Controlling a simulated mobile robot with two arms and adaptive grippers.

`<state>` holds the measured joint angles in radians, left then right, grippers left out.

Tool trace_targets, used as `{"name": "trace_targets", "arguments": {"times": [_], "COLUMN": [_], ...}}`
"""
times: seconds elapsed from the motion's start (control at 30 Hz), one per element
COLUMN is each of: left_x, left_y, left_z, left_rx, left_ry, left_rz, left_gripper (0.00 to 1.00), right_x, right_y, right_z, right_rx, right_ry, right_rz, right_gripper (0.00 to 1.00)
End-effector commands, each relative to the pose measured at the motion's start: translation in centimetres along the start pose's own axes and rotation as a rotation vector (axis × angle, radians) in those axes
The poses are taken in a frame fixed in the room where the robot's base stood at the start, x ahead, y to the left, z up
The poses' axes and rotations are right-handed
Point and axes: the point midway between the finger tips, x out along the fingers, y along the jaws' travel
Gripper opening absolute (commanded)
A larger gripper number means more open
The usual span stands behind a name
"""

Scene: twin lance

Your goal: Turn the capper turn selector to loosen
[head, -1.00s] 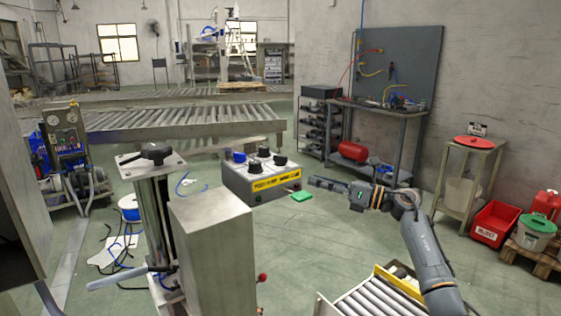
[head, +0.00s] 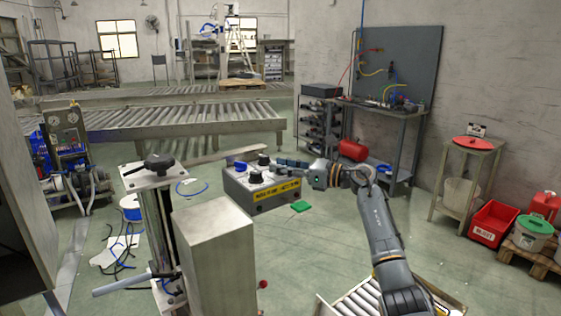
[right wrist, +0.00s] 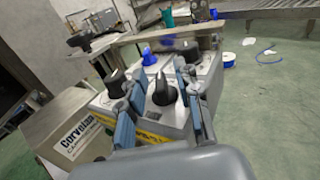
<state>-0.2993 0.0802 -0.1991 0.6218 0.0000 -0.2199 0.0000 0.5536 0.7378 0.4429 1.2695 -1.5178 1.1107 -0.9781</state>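A grey control box (head: 262,197) with a yellow label strip stands in the middle of the head view. On its top are a blue knob (head: 240,167) and several black knobs (head: 255,177). Which one is the capper turn selector cannot be read. My right gripper (head: 281,163) is over the box's right side. In the right wrist view its blue-padded fingers (right wrist: 160,78) are apart, one on each side of a black pointer knob (right wrist: 162,93); no contact is clear. The blue knob (right wrist: 148,57) shows beyond. My left gripper is not in view.
A metal machine post with a black top handle (head: 158,162) and a steel cabinet (head: 213,255) stand left of the box. A roller conveyor (head: 370,297) is at the front right.

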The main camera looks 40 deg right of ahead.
Motion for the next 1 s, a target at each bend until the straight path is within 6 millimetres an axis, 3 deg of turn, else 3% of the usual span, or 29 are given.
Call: {"name": "trace_targets", "arguments": {"times": [0.37,0.53,0.57,1.0], "left_x": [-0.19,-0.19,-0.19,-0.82], "left_y": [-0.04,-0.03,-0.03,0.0], "left_z": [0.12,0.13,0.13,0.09], "left_rx": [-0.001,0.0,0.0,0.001], "left_ry": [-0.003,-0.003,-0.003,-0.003], "left_rz": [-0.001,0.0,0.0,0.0], "left_gripper": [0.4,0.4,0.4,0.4], "right_x": [0.74,0.72,0.72,0.7], "right_y": [0.0,0.0,0.0,0.1], "right_z": [-0.04,-0.04,-0.03,0.01], "right_rx": [0.0,0.0,0.0,-0.001], "right_ry": [0.0,0.0,0.0,0.003], "right_rz": [0.0,0.0,0.0,-0.05], "right_gripper": [0.33,0.02,0.0,0.0]}}
